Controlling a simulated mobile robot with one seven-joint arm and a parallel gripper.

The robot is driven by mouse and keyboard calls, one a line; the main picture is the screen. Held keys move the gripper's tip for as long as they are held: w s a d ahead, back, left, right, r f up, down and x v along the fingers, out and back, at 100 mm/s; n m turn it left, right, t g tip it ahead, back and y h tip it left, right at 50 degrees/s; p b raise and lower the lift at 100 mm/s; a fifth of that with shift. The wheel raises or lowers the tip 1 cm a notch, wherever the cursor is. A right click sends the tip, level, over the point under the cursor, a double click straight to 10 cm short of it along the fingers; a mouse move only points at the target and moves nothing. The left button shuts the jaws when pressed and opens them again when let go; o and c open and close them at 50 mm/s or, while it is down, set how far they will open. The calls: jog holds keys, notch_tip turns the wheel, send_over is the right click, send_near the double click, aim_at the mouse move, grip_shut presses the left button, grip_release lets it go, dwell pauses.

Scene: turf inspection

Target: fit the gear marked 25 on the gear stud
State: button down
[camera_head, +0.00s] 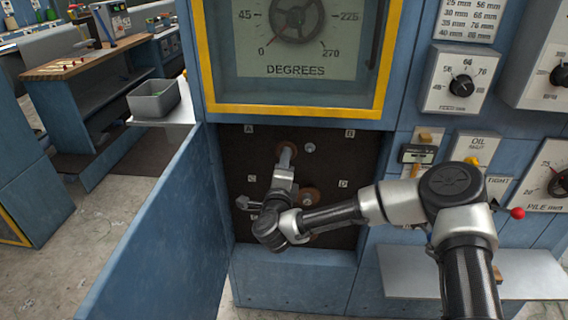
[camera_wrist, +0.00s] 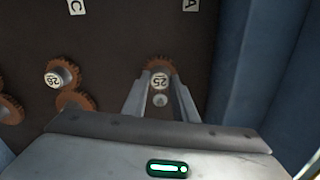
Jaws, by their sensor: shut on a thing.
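The gear marked 25 (camera_wrist: 159,63) is rusty brown with a white round label. In the wrist view it sits between the two fingers of my gripper (camera_wrist: 160,95), which is shut on it. In the head view my gripper (camera_head: 286,155) is inside the open bay, near the dark back panel, below the letter A; the held gear is mostly hidden there. A small grey round end shows just below the label in the wrist view; I cannot tell whether it is a stud. A bare-looking silver stud (camera_head: 309,147) stands right of my gripper. Contact between gear and panel cannot be told.
Other rusty gears sit on the panel, one with a white label (camera_wrist: 62,72) and one beside it (camera_wrist: 75,100). A blue door (camera_head: 160,235) stands open on the left of the bay. A grey bin (camera_head: 154,100) is on a shelf at left.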

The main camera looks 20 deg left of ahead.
jog(key=shift+x, duration=0.8)
jog(key=c, duration=1.3)
grip_release()
jog(key=shift+c, duration=0.2)
jog(key=p+v, duration=0.1)
jog(key=v, duration=1.6)
jog(key=shift+s, duration=0.15)
